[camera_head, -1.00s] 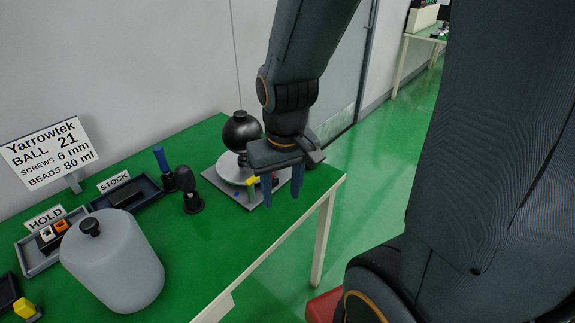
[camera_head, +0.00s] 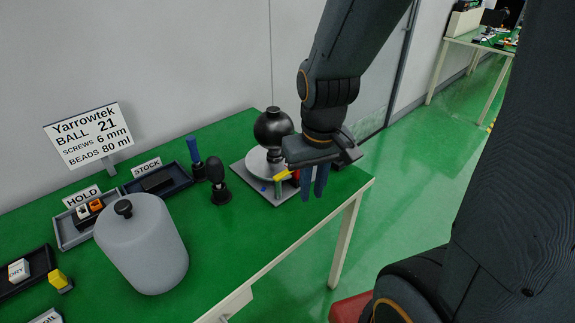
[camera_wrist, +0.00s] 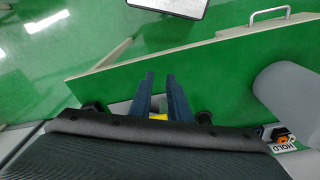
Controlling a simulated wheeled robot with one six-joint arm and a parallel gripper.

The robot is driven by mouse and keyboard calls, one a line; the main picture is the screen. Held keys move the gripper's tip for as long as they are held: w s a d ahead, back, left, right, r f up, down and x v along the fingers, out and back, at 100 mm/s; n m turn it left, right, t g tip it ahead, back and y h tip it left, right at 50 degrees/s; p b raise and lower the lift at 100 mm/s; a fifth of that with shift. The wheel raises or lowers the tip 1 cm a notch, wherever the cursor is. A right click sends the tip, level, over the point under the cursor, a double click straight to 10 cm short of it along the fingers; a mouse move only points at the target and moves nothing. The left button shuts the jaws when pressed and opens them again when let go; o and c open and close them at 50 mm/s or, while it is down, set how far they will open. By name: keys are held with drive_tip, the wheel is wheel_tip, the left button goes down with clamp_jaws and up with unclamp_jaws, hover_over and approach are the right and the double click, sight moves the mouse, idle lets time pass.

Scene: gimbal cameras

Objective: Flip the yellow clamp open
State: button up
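The yellow clamp (camera_head: 283,176) is a small yellow bar at the front of a grey square plate (camera_head: 242,179). A small red part shows at its right end. A black ball (camera_head: 273,128) stands on a round white disc on that plate. My gripper (camera_head: 314,193) points down at the plate's right side, its two blue fingers a short way apart, right of the yellow bar. In the wrist view the fingers (camera_wrist: 160,76) show a narrow gap with nothing seen held at the tips. A bit of yellow (camera_wrist: 158,117) shows low between them, partly hidden by my gripper body.
A black knob-shaped tool (camera_head: 217,180) and a blue-handled one (camera_head: 194,154) stand left of the plate. A grey canister (camera_head: 145,250), the STOCK tray (camera_head: 184,181) and the HOLD tray (camera_head: 65,235) are further left. The green table's right edge lies near my gripper.

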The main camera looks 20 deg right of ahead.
drive_tip(key=w+a+n, duration=0.1)
drive_tip(key=w+n, duration=0.1)
drive_tip(key=w, duration=0.1)
drive_tip(key=w+a+n+b, duration=0.1)
drive_tip(key=w+n, duration=0.2)
drive_tip(key=w+a+r+n+b, duration=0.1)
drive_tip(key=w+n, duration=0.1)
drive_tip(key=w, duration=0.1)
drive_tip(key=shift+w+a+n+g+h, duration=0.1)
drive_tip(key=shift+w+n+g+h, duration=0.15)
drive_tip(key=shift+n+g+h, duration=0.15)
clamp_jaws()
drive_tip(key=w+a+r+n+h+b, duration=0.2)
drive_tip(key=w+a+r+n, duration=0.1)
drive_tip(key=w+n, duration=0.6)
drive_tip(key=shift+a+b, duration=0.3)
drive_tip(key=shift+a, duration=0.4)
drive_tip(key=shift+w, duration=0.1)
drive_tip(key=d+f+p, duration=0.3)
drive_tip(key=d+f, duration=0.3)
drive_tip(key=f, duration=0.3)
drive_tip(key=shift+d+f, duration=0.2)
drive_tip(key=shift+d, duration=0.05)
